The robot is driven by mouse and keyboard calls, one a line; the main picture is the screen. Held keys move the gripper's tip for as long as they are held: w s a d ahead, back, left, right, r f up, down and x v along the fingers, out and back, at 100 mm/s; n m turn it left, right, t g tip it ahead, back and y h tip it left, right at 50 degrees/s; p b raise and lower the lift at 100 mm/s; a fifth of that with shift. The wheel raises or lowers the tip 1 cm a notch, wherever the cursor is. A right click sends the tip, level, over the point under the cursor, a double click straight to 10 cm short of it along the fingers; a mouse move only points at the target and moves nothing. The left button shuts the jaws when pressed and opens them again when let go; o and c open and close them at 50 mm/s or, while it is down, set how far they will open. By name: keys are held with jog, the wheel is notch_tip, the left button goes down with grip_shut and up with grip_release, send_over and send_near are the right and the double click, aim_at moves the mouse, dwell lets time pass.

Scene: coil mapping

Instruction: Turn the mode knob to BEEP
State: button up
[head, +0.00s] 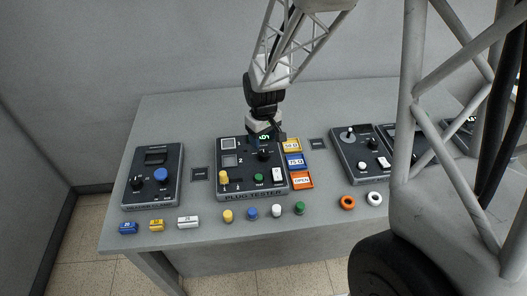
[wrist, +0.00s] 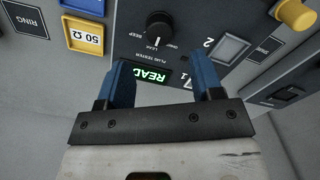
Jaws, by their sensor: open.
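The plug tester (head: 254,195) is a dark box with a lit green display (wrist: 150,76). Its black mode knob (head: 264,155) is on the upper right of the panel. In the wrist view, which shows the panel upside down, the knob (wrist: 160,25) has a white pointer line that appears directed at LEAK, with BEEP printed beside that label. My gripper (head: 266,140) is over the tester's upper part, near the display. In the wrist view my gripper (wrist: 163,78) has its two blue fingers wide apart with nothing between them. The knob is beyond the fingertips, apart from them.
Colored trays, including a yellow 50 Ω one (wrist: 84,35), line the tester's right side. A yellow peg (head: 223,177) stands on its left. Another device (head: 153,185) with a blue knob is at left, one with a lever (head: 358,160) at right. Small plugs lie in front.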

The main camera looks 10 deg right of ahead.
aim_at(264, 153)
jog(key=shift+f, duration=3.3)
jog(key=c, duration=0.9)
